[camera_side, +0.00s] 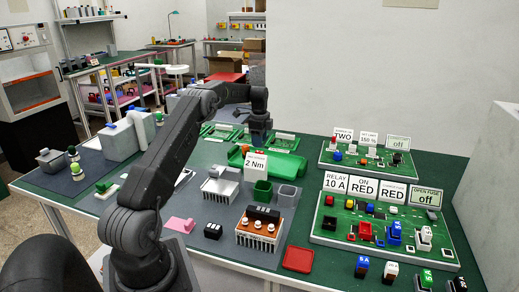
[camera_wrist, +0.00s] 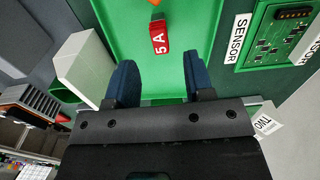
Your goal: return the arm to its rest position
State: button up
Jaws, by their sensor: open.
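My gripper (camera_side: 260,138) points down over the back part of the work table, at the green tray (camera_side: 284,165). In the wrist view my gripper (camera_wrist: 161,75) shows two dark blue fingers spread apart, with nothing between them. The green tray (camera_wrist: 119,22) lies beneath and beyond the fingers. A red block marked 5 A (camera_wrist: 160,37) lies in it, ahead of the fingers and apart from them. My arm reaches from the front left to the back of the table. No marker of a rest position shows.
Two green boards with labels, the rear one (camera_side: 346,163) and the front one (camera_side: 336,236), stand on the right. A finned module (camera_side: 258,236), a heat sink (camera_side: 220,190) and a red tray (camera_side: 298,259) stand nearer. A wall (camera_side: 490,190) bounds the right side.

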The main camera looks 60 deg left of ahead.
notch_tip(320, 180, up, 8)
jog(key=r, duration=0.1)
jog(key=s+d+r+n+t, duration=0.1)
jog(key=d+r, duration=0.4)
jog(key=d, duration=0.3)
jog(key=s+d+r+n+t+y, duration=0.15)
jog(key=d+r, duration=0.25)
jog(key=d, duration=0.4)
jog(key=s+d+r+n+h, duration=0.1)
jog(key=d+r, duration=0.4)
jog(key=d, duration=0.4)
jog(key=s+d+n+t, duration=0.1)
jog(key=s+d+n, duration=0.2)
jog(key=s+d, duration=0.75)
jog(key=s+d+f+n+t, duration=0.1)
jog(key=s+d+f, duration=0.2)
jog(key=s, duration=0.3)
jog(key=s+d+f+n+t, duration=0.1)
jog(key=s+d+f, duration=0.2)
jog(key=s+d, duration=0.2)
jog(key=shift+s+f, duration=0.25)
jog(key=shift+s, duration=0.3)
